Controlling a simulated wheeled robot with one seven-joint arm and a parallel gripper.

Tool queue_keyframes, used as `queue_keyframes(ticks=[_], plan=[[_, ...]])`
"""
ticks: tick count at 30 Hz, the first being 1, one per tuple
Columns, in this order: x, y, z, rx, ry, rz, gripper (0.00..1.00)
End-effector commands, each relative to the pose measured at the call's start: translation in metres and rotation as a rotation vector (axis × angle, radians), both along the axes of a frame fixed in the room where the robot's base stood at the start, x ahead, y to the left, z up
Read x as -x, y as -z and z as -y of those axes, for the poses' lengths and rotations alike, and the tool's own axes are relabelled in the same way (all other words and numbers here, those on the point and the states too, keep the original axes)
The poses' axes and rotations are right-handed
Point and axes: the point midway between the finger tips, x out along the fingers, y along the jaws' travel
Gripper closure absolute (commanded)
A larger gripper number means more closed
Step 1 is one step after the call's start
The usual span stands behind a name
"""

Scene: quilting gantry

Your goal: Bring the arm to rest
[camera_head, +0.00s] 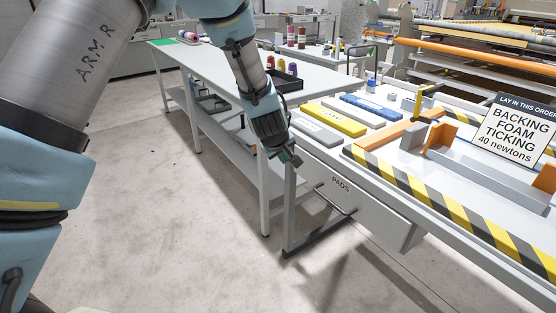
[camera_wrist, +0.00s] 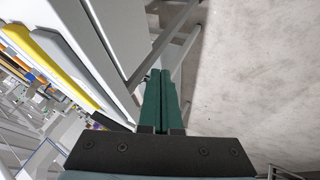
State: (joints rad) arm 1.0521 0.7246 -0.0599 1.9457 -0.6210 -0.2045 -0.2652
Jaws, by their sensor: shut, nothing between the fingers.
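My gripper (camera_head: 290,158) hangs from my blue and grey arm, pointing down beside the near left corner of the white worktable. In the wrist view its two green fingers (camera_wrist: 163,100) lie side by side, shut, with nothing between them. The drawer marked PADS (camera_head: 345,195) is under the table's edge, to the right of and below my gripper. Whether my gripper touches the table corner cannot be told from these views.
Grey, yellow (camera_head: 334,118) and blue (camera_head: 371,108) pads lie on the table. An orange-ended bracket (camera_head: 440,138), a striped edge (camera_head: 440,203) and a sign (camera_head: 516,135) are to the right. A second table (camera_head: 205,60) with spools stands behind. The floor (camera_head: 150,210) at left is clear.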

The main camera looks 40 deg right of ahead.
Motion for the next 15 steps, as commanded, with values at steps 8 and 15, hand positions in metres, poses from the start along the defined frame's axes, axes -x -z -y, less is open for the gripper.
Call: queue_keyframes(ticks=[8, 15], plan=[[0.000, -0.003, -0.003, -0.001, -0.001, 0.000, 1.00], [-0.049, -0.029, -0.077, -0.066, -0.018, -0.006, 1.00]])
